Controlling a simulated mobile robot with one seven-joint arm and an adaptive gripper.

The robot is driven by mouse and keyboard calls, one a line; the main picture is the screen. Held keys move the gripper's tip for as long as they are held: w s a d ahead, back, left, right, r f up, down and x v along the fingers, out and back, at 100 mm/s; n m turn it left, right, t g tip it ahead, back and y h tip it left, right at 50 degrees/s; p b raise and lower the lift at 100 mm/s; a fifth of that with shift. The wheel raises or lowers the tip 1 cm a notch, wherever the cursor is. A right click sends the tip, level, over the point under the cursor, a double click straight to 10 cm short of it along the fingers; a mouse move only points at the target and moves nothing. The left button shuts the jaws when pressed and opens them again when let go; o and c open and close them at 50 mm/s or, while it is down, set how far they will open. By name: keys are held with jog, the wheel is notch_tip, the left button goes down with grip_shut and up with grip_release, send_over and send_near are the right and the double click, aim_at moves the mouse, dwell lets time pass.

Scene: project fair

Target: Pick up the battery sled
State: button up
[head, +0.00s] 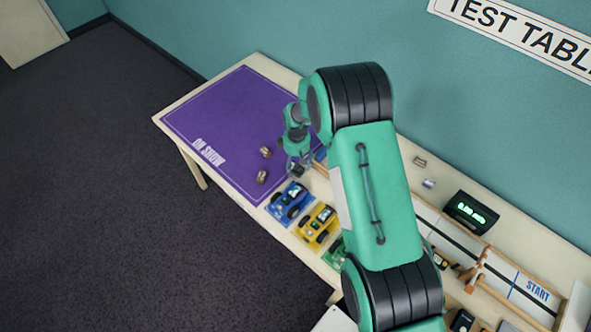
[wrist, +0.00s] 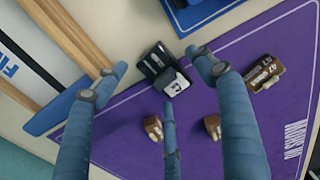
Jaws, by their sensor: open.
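A small black block with a pale grey label, which looks like the battery sled (wrist: 165,72), lies at the edge of the purple mat (wrist: 115,140) in the wrist view. My gripper (wrist: 162,78) is open, its blue-grey fingers spread on either side of the block in the picture, with a third finger below it. Contact cannot be told. In the head view my gripper (head: 298,166) hangs over the table near the mat's right edge. The block cannot be made out clearly there.
Brown weights (wrist: 265,72) lie on the mat; two show in the head view (head: 265,152). A blue car (head: 290,201) and a yellow car (head: 316,226) stand along the front edge. A wooden-railed track (head: 515,283) and a timer (head: 471,213) are right. The mat's left part is clear.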

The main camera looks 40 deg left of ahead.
jog(key=c, duration=1.3)
jog(key=shift+r, duration=0.15)
jog(key=shift+c, duration=0.2)
jog(key=shift+r+p, duration=0.35)
jog(key=shift+r, duration=4.55)
